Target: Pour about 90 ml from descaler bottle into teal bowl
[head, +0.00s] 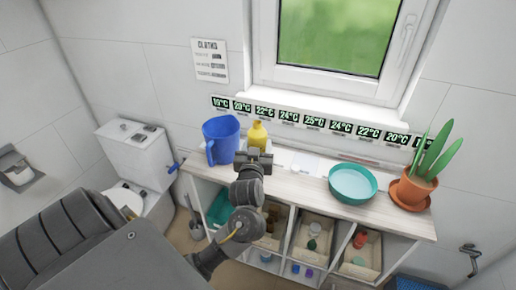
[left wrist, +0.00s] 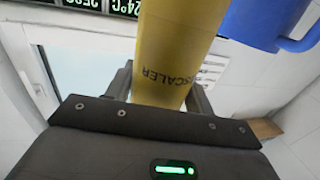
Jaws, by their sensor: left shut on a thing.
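The yellow descaler bottle (head: 257,134) stands out above my left gripper (head: 254,157) in the head view, over the left part of the shelf top. In the left wrist view the bottle (left wrist: 172,50) lies between the two fingers of my left gripper (left wrist: 171,95), with its label lettering upside down. The gripper is shut on it. The teal bowl (head: 352,183) sits on the shelf top to the right, apart from the bottle. Its inside looks empty. The bottle's lower part is hidden by the gripper in the head view. My right gripper is not in view.
A blue jug (head: 221,140) stands just left of the bottle; it also shows in the left wrist view (left wrist: 262,22). A potted plant (head: 411,188) stands right of the bowl. The shelf top (head: 305,177) between bottle and bowl is mostly clear. A window and wall are behind.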

